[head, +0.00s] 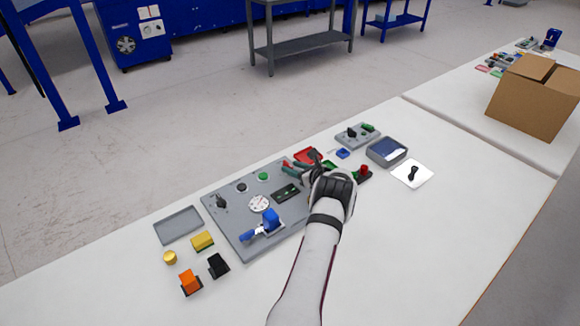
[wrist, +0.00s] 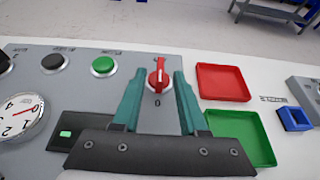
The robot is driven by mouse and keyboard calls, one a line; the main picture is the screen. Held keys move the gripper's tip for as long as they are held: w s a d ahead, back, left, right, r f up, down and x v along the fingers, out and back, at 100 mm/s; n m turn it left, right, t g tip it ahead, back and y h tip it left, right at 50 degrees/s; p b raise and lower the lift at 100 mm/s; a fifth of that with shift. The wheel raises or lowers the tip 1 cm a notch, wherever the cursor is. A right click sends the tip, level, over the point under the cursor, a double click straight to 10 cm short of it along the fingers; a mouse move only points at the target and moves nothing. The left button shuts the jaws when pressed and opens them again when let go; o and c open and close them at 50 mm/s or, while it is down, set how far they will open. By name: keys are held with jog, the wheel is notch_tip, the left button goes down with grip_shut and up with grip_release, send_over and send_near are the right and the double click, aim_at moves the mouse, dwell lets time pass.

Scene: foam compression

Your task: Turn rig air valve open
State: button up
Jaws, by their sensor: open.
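A red rotary knob (wrist: 157,78) sits on a pale round base on the grey panel, with a "0" marked below it. It is partly visible in the head view (head: 287,165). My gripper (wrist: 159,72) is open in the wrist view, with one teal finger on each side of the knob and gaps between. In the head view my gripper (head: 300,167) is over the panel's far right part. A blue lever-like fitting (head: 270,219) stands at the panel's near edge. I cannot tell which of these is the air valve.
The grey panel (head: 226,228) also bears a green button (wrist: 103,65), a black button (wrist: 53,63) and a dial gauge (wrist: 20,115). A red tray (wrist: 222,82) and a green tray (wrist: 240,137) lie right of the gripper.

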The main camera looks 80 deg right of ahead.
jog(key=shift+x, duration=1)
grip_shut()
